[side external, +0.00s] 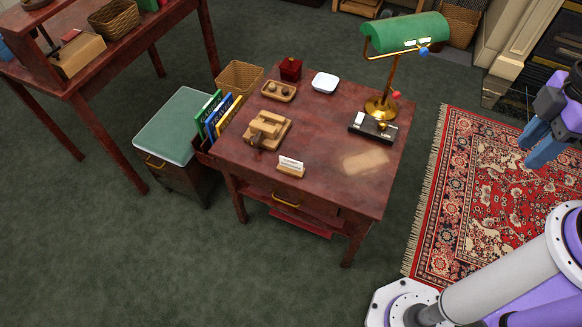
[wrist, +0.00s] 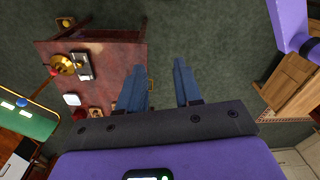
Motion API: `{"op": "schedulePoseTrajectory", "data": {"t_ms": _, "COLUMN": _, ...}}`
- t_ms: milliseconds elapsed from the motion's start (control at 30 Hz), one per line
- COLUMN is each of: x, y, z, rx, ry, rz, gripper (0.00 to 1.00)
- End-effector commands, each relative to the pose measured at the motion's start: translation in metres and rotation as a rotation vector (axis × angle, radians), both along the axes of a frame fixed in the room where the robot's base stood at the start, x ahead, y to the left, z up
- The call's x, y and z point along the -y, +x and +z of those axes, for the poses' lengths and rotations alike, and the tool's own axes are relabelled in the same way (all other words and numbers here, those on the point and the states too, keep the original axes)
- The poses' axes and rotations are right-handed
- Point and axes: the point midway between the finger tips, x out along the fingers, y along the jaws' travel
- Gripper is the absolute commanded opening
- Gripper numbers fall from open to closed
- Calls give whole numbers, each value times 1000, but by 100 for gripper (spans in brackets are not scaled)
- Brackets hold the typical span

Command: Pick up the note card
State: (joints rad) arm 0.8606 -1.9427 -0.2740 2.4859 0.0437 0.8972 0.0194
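The note card (side external: 291,162) is a small white card with dark print. It stands in a small wooden holder (side external: 290,173) near the front edge of the dark red wooden desk (side external: 330,195). My gripper (side external: 541,150) is at the right edge of the side view, above the patterned rug and well to the right of the desk. In the wrist view my gripper (wrist: 159,88) has its two blue fingers apart with nothing between them. The desk (wrist: 105,65) shows left of the fingers there; I cannot make out the card in that view.
A brass lamp with a green shade (side external: 405,32) and a black pen stand (side external: 373,127) are at the desk's right. A wooden block device (side external: 268,130), a small tray (side external: 279,91), a white dish (side external: 325,82) and upright folders (side external: 218,116) occupy the left and back.

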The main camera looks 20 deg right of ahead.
Motion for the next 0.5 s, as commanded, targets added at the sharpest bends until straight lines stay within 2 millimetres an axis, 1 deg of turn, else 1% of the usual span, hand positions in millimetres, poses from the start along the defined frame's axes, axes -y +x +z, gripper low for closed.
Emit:
{"op": "schedulePoseTrajectory", "data": {"t_ms": 167, "x": -44, "y": 20, "z": -7, "rx": -103, "ry": 55, "rz": -227, "gripper": 34}}
{"op": "schedulePoseTrajectory", "data": {"t_ms": 267, "x": -74, "y": 36, "z": -12, "rx": -168, "ry": 91, "rz": -394, "gripper": 34}}
{"op": "schedulePoseTrajectory", "data": {"t_ms": 367, "x": -104, "y": 54, "z": -17, "rx": -230, "ry": 126, "rz": -563, "gripper": 34}}
{"op": "schedulePoseTrajectory", "data": {"t_ms": 500, "x": -144, "y": 84, "z": -27, "rx": -308, "ry": 171, "rz": -807, "gripper": 34}}
